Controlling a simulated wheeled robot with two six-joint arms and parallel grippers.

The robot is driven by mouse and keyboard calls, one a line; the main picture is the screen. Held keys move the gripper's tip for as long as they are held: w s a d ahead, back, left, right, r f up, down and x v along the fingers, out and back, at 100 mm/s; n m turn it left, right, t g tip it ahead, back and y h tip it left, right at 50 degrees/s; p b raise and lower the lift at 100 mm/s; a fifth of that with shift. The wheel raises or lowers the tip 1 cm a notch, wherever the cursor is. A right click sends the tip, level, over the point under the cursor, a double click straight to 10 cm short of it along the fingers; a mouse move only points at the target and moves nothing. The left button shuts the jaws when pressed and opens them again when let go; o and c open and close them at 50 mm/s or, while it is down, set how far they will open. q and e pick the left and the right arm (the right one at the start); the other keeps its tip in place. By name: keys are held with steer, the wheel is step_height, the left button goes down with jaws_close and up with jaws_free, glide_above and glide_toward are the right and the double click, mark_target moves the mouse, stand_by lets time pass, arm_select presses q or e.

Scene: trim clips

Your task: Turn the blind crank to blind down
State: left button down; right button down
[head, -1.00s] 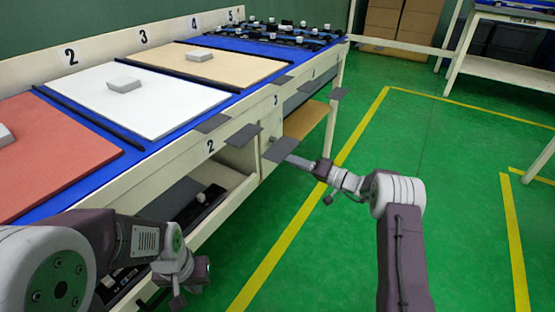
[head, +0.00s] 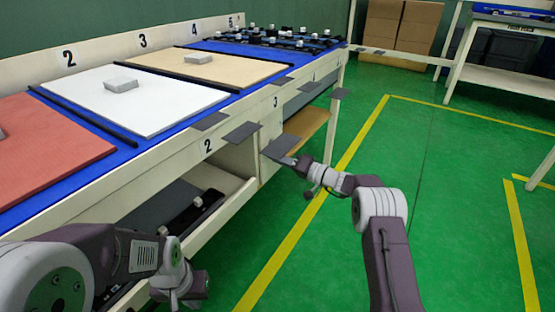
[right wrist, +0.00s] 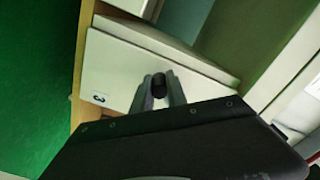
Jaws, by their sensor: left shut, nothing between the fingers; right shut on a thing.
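No blind or blind crank can be made out. My right gripper (right wrist: 159,92) is shut on a small dark knob (right wrist: 159,80) in front of a white panel (right wrist: 118,70) with a small number label. In the head view, my right arm reaches left to the bench's front; its fingertips are hidden or too small to tell around a grey plate (head: 281,147). My left gripper (head: 190,288) is shut and empty, low at the left in front of the bench.
The numbered workbench (head: 185,128) carries a red, a white (head: 135,100) and a tan board (head: 195,70), with small grey blocks. Several grey plates jut from its front edge. An open bay (head: 205,195) below holds dark parts.

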steer(key=shift+r, duration=0.1)
steer(key=m, duration=0.1)
steer(key=r+m+p, duration=0.1)
steer(key=shift+s+a+m, duration=0.2)
steer(key=shift+s+m, duration=0.1)
steer(key=shift+m, duration=0.1)
steer(key=shift+s+a+r+m+p, duration=0.1)
steer(key=shift+r+m+p, duration=0.2)
steer(key=shift+m, duration=0.35)
steer(key=shift+s+r+m+p, duration=0.1)
steer(key=shift+m+p, duration=0.25)
steer(key=shift+m, duration=0.35)
steer(key=shift+s+a+r+m+p, duration=0.15)
steer(key=shift+m+p, duration=0.2)
steer(key=shift+m, duration=0.3)
steer(key=shift+w+d, duration=0.1)
steer(key=c, duration=1.3)
jaws_free()
